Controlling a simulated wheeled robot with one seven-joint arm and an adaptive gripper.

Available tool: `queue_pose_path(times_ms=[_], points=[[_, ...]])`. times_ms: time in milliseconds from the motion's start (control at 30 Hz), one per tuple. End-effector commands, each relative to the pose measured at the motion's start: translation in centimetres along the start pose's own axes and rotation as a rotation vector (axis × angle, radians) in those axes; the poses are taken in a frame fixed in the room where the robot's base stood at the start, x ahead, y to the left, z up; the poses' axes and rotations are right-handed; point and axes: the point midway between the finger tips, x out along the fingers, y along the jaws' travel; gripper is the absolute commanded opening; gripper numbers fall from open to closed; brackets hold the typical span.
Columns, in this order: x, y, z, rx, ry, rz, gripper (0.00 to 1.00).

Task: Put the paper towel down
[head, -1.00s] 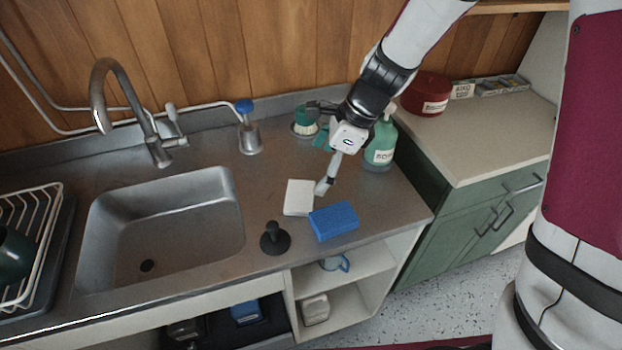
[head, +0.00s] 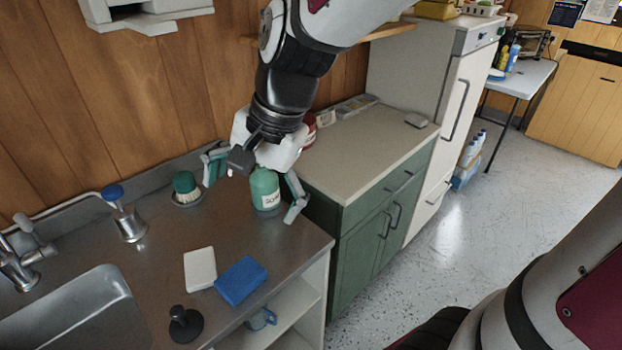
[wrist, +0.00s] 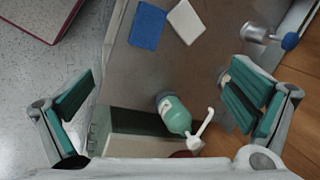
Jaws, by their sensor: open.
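The paper towel looks like a flat white folded pad (head: 200,268) lying on the steel counter, just left of a blue sponge (head: 240,280). Both also show at the top of the wrist view, the pad (wrist: 187,20) beside the sponge (wrist: 147,25). My gripper (head: 255,185) is open with wide-spread fingers and holds nothing. It is raised over the back right of the counter, around and above a green soap bottle (head: 265,190), apart from the pad. In the wrist view the bottle (wrist: 172,113) is between the open fingers (wrist: 160,95).
A scrub brush (head: 185,185) and a blue-topped dispenser (head: 127,220) stand along the back. A black plunger-like stopper (head: 185,323) is near the front edge. The sink (head: 80,310) is left. A green cabinet (head: 370,220) with a pale top stands right.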

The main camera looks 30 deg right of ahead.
Motion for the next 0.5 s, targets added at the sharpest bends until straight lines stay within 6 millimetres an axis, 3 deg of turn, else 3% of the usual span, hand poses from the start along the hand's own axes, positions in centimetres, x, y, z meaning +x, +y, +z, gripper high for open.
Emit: queue_pose_path(times_ms=[33, 200, 500], points=[[-1.6, 1.2, 0.4, -0.099, 0.037, -0.005, 0.99], [-5.3, 5.5, 1.5, -0.445, 0.157, 0.03, 0.99], [-8.5, 11.2, 2.4, -0.848, 0.307, 0.145, 0.99]])
